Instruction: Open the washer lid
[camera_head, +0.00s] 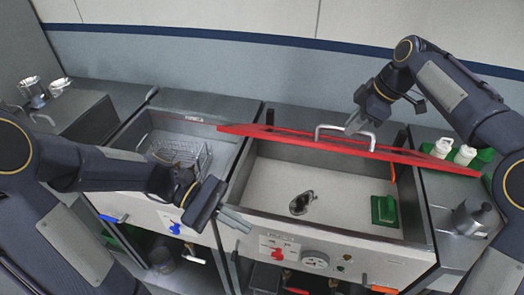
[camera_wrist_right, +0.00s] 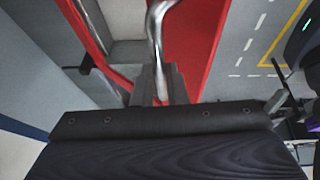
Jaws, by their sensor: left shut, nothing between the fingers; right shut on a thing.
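The washer lid (camera_head: 285,140) is a red panel seen nearly edge-on in the head view, raised at the back above the open basin (camera_head: 260,185). It also shows red in the right wrist view (camera_wrist_right: 200,40). A metal handle (camera_head: 325,128) stands on the lid. My right gripper (camera_head: 353,124) is shut on this handle; the right wrist view shows the bar (camera_wrist_right: 157,50) between its fingers (camera_wrist_right: 160,85). My left gripper (camera_head: 235,221) is shut and empty, over the front left edge of the washer, apart from the lid.
A dark part (camera_head: 302,202) and a green block (camera_head: 384,210) lie in the basin. A wire basket (camera_head: 185,155) sits in the left sink. White bottles (camera_head: 464,155) and a metal container (camera_head: 472,218) stand on the right counter. A gauge and valves line the front panel.

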